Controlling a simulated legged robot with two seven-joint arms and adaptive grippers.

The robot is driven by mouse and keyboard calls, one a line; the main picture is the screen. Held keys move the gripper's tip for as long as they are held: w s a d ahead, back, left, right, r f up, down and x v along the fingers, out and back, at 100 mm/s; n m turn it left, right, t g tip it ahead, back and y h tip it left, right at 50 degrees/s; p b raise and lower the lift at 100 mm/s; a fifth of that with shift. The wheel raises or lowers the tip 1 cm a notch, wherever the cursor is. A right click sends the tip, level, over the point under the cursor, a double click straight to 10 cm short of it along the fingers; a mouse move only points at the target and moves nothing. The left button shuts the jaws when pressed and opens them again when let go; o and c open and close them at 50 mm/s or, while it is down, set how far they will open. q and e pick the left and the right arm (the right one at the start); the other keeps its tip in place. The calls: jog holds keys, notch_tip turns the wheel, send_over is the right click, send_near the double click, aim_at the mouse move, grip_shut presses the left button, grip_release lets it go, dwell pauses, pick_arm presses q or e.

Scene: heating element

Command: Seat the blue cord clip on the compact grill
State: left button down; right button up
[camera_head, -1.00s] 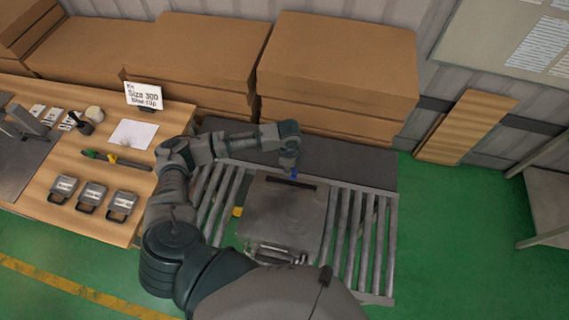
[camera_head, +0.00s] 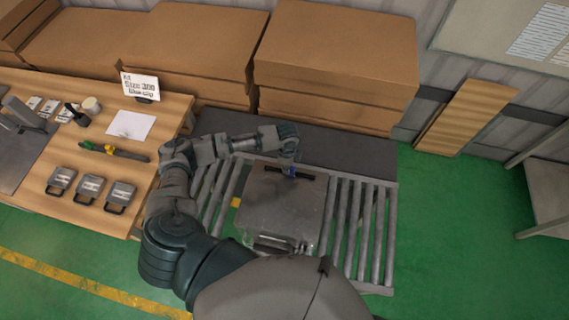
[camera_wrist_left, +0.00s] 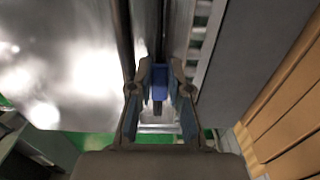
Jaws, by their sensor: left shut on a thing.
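The compact grill (camera_head: 284,212) is a grey metal box on the roller conveyor, with a dark bar (camera_head: 304,176) along its far edge and a handle at its near side. My left gripper (camera_head: 291,166) is over this far edge, shut on the blue cord clip (camera_head: 293,173). In the left wrist view the clip (camera_wrist_left: 159,82) sits between the two fingers, beside the grill's shiny top (camera_wrist_left: 65,60). The clip is at the dark bar in the head view; I cannot tell whether it touches it. My right gripper is not in view.
The roller conveyor (camera_head: 362,230) has free rollers on both sides of the grill. A wooden table (camera_head: 150,165) at the left holds several small grey devices, cord pieces, a white sheet (camera_head: 131,125) and a sign (camera_head: 141,86). Cardboard boxes (camera_head: 335,55) stand behind.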

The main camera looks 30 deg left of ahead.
pick_arm(q)
jog(key=shift+d, duration=0.1)
jog(key=shift+a, duration=0.75)
jog(key=shift+a+f+p, duration=0.2)
jog(key=shift+a+p, duration=0.1)
jog(key=shift+p, duration=0.1)
jog(key=shift+d, duration=0.35)
jog(key=c, duration=1)
grip_release()
jog(key=shift+d, duration=0.1)
jog(key=shift+a, duration=0.3)
jog(key=shift+r, duration=0.1)
jog(key=shift+a+r, duration=0.2)
jog(key=shift+r, duration=0.05)
notch_tip(320, 180, up, 11)
jog(key=shift+d+r, duration=0.1)
jog(key=shift+d, duration=0.05)
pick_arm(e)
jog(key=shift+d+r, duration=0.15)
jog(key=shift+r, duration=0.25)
